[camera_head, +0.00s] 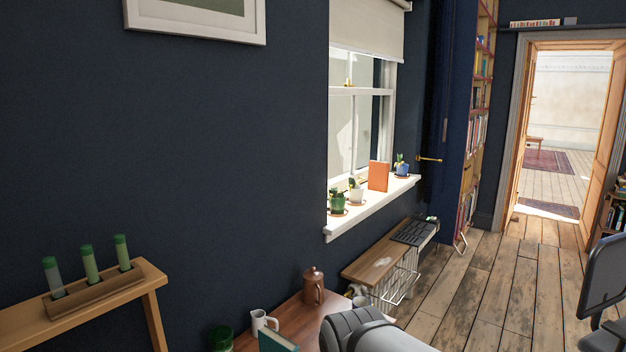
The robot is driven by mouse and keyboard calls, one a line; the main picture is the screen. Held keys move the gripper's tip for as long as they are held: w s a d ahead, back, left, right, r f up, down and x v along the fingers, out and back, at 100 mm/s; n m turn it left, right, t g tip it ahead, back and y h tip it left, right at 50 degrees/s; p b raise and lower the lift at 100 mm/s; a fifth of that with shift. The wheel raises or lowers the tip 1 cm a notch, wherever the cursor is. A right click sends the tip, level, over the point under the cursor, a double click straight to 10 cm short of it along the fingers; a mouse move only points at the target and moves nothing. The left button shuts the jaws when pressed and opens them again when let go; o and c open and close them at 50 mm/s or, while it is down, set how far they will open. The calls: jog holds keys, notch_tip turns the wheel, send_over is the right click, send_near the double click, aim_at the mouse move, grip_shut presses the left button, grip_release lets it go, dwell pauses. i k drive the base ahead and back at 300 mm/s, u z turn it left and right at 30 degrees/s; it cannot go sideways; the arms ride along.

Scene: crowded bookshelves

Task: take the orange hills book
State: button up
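An orange book (378,176) stands upright on the white window sill (350,224), right of the middle of the head view. Its cover faces the room; its title is too small to read. A white pot with a plant (356,193) stands to its left and a blue pot with a plant (402,168) to its right, both apart from it. My gripper does not show in this view.
A green pot (338,204) stands at the sill's near end. Below is a wooden bench with a wire rack (372,264). A brown table (297,318) holds a brown jug (313,286) and white pitcher (262,322). Wooden floor (485,290) is clear toward the doorway.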

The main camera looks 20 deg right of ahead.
aim_at(378, 176)
jog(key=z, duration=0.4)
jog(key=k, duration=1.3)
jog(key=z, duration=0.95)
jog(key=i, duration=0.95)
jog(key=z, duration=0.4)
jog(key=i, duration=3.15)
jog(key=u, duration=0.95)
jog(key=i, duration=1.15)
jog(key=u, duration=1.35)
jog(key=i, duration=0.65)
jog(key=u, duration=0.25)
jog(key=k, duration=0.5)
jog(key=z, duration=0.05)
